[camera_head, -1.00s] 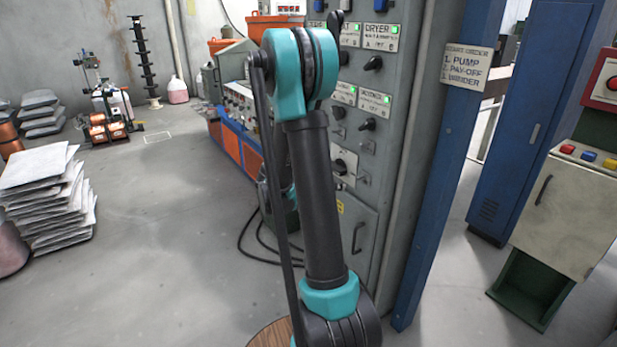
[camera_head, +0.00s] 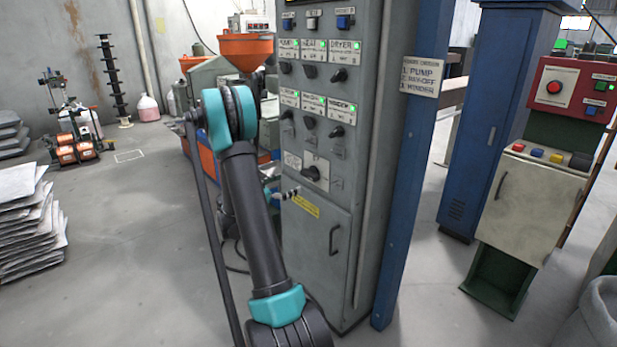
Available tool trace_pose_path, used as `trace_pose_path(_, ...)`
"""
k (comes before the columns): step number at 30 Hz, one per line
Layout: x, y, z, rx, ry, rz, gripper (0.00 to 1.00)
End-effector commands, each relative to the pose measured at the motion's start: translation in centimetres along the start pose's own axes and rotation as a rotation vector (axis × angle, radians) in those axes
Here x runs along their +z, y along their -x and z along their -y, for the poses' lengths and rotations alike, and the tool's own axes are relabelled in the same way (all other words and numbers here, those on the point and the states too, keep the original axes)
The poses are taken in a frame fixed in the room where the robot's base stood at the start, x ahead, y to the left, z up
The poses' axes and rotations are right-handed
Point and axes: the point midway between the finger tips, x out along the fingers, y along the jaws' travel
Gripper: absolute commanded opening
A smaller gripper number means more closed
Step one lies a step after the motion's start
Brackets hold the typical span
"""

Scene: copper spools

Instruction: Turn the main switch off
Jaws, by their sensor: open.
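A grey control cabinet (camera_head: 348,240) stands in the middle of the view. Low on its panel, a large dark rotary switch (camera_head: 314,173) sits on a pale plate, apart from the smaller knobs above; it looks like the main switch. Its label is too small to read. My upper arm hides part of my forearm.
Above the switch are two rows of smaller knobs (camera_head: 338,75) with lit green lamps. A sign (camera_head: 421,76) hangs on a blue post (camera_head: 406,190). A red-topped console (camera_head: 568,92) stands right. Stacked sheets (camera_head: 28,225) lie left, with open floor between.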

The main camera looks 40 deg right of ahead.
Motion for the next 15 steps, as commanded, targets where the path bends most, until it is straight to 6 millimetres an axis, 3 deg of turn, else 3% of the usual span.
trace_pose_path(9, 0.0, -6.4, 0.0, 0.002, 0.001, 0.001, 1.00)
trace_pose_path(15, 0.0, -9.2, 0.0, 0.001, 0.001, 0.001, 1.00)
